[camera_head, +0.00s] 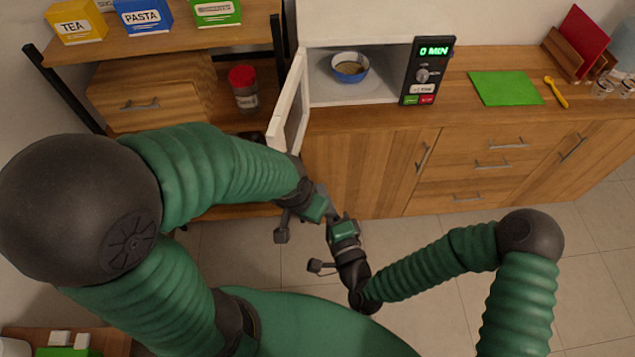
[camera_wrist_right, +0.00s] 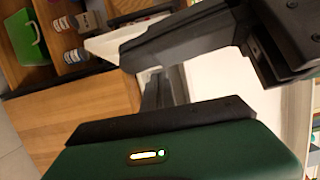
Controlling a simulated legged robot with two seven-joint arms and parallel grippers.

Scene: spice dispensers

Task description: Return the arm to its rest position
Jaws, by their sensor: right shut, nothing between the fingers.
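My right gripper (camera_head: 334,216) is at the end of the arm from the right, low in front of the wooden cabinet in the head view. It is shut and holds nothing. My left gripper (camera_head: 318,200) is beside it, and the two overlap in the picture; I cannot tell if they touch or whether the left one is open. In the right wrist view, dark gripper parts and a green housing (camera_wrist_right: 190,155) fill much of the picture.
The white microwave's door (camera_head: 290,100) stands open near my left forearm. A bowl (camera_head: 350,67) sits inside; the panel (camera_head: 428,70) reads 0 MIN. A red-lidded jar (camera_head: 244,90) stands on the shelf. A green mat (camera_head: 505,88) lies on the counter. The floor at right is clear.

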